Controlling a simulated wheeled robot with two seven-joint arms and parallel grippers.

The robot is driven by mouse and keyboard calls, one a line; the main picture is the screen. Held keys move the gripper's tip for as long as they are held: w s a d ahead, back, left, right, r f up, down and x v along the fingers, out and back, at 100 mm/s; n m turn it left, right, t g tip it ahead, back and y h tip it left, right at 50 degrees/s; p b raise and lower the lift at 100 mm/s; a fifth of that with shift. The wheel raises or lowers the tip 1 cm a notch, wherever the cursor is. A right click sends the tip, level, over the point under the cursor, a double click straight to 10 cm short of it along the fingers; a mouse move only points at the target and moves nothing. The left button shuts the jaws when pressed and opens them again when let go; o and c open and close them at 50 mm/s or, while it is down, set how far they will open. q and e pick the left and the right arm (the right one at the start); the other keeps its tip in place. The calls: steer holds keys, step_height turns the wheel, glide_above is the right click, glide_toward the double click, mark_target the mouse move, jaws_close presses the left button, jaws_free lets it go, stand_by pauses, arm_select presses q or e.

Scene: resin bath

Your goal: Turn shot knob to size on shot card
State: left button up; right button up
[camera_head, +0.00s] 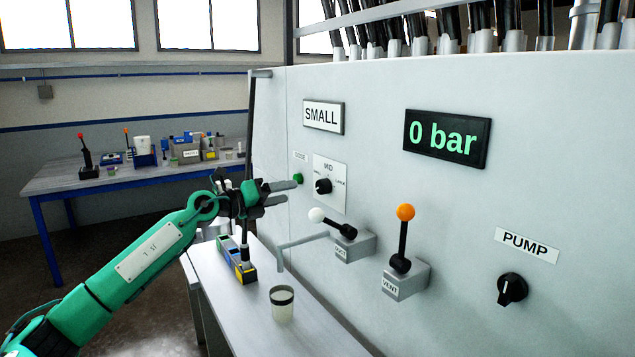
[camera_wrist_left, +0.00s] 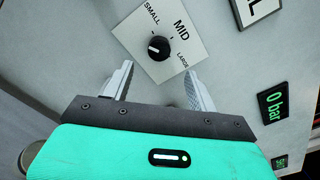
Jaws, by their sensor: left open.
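The shot knob (camera_head: 323,186) is a small black dial on a white plate (camera_head: 331,169) marked SMALL, MID and LARGE. In the wrist view the knob (camera_wrist_left: 158,47) carries a short white mark; I cannot tell for sure which label it points at. The shot card (camera_head: 323,116) above it on the panel reads SMALL. My left gripper (camera_head: 291,189) is open and empty, just left of the knob plate in the head view. In the wrist view the knob lies ahead of and between its fingers (camera_wrist_left: 158,78), apart from them. My right gripper is not in view.
A green button (camera_head: 298,181) sits by the fingertips. A white-knobbed lever (camera_head: 334,223), an orange-knobbed VENT lever (camera_head: 404,240) and the PUMP knob (camera_head: 512,289) stick out of the panel. The display (camera_head: 447,138) reads 0 bar. A cup (camera_head: 282,303) stands on the bench below.

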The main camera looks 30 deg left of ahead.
mark_target(318, 187)
arm_select(q)
steer(key=p+x, duration=0.2)
steer(key=x, duration=0.7)
steer(key=shift+p, duration=0.4)
steer(key=shift+w+d, duration=0.4)
steer(key=shift+w, duration=0.1)
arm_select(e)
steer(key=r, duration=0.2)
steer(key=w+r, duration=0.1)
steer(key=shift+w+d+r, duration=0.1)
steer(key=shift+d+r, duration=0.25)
arm_select(q)
steer(key=shift+f, duration=0.1)
steer(key=c, duration=1)
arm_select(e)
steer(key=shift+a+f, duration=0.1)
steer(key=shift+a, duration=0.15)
